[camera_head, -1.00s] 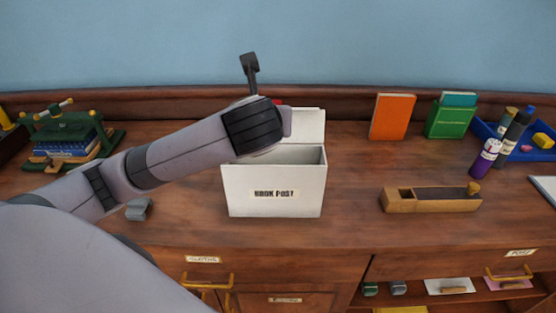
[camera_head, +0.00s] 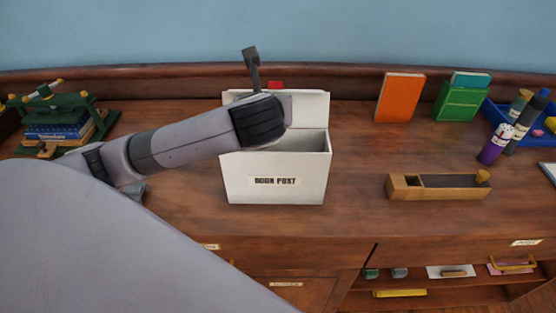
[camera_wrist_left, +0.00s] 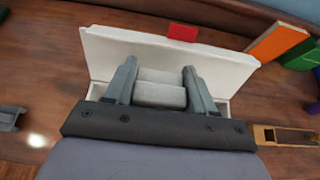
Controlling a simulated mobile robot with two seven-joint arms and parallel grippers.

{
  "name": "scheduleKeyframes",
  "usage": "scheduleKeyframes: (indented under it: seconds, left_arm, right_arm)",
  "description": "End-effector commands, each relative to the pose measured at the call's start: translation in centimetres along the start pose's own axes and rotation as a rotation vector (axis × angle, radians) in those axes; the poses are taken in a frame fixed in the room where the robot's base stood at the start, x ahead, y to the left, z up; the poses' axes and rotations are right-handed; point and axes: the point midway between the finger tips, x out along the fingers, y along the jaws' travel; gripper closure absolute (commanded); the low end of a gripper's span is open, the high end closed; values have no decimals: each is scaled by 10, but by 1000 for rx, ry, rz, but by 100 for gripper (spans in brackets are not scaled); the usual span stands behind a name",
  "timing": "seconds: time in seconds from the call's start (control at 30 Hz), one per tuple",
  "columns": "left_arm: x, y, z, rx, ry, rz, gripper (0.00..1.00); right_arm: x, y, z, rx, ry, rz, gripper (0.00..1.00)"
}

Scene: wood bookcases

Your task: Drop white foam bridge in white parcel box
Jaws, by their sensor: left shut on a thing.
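The white parcel box (camera_head: 275,185), labelled "BOOK POST", stands open on the wooden desk, its lid raised at the back with a red tab. My left arm reaches over the box from the left and hides its left opening. In the left wrist view my left gripper (camera_wrist_left: 160,75) is shut on the white foam bridge (camera_wrist_left: 159,93), a pale stepped block between the two fingers. The raised box lid (camera_wrist_left: 215,65) lies behind the fingers, so the bridge appears over the box opening. How far it is above the box floor is hidden. My right gripper is out of view.
A wooden plane-like block (camera_head: 440,188) lies right of the box. An orange book (camera_head: 400,97) and a green holder (camera_head: 460,102) stand behind it, near a blue tray (camera_head: 497,112). A green press (camera_head: 65,125) with blue books stands left. Desk between box and block is clear.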

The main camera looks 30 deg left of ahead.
Motion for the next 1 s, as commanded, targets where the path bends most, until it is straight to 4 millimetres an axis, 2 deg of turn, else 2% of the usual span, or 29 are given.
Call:
scheduleKeyframes:
  seconds: [0.13,0.4,0.43,0.5,0.53,0.83,1.0]
  left_arm:
    - [4,0,-7,0,0,-1,74]
    - [4,0,-8,0,0,-1,74]
    - [4,0,-8,0,0,-1,42]
    - [4,0,-8,0,0,-1,20]
    - [4,0,-8,0,0,-1,16]
    - [3,0,-8,0,-1,-2,16]
    - [-14,-1,-8,-1,-1,-4,16]
  right_arm:
    - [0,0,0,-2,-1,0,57]
    - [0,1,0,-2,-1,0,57]
    - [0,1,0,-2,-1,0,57]
    - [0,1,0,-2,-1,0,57]
    - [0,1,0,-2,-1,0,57]
    - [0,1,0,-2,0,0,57]
    - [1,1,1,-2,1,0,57]
